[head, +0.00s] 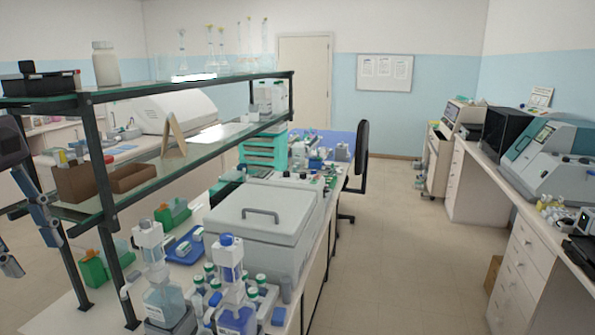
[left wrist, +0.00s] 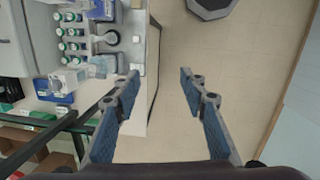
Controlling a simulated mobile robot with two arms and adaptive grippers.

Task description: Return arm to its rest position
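My left gripper (head: 31,252) is at the left edge of the head view, in front of the shelf rack's left end, and partly cut off by the frame. In the left wrist view the left gripper (left wrist: 159,80) has its two blue-padded fingers spread wide. My right gripper and arm are not in view.
The bench holds a large lidded grey box (head: 262,225), dispenser bottles (head: 230,258), green-capped bottles (left wrist: 72,47) and a blue tray (head: 184,244). A two-tier glass shelf rack (head: 90,140) stands over it. Open floor (head: 400,270) lies to the right.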

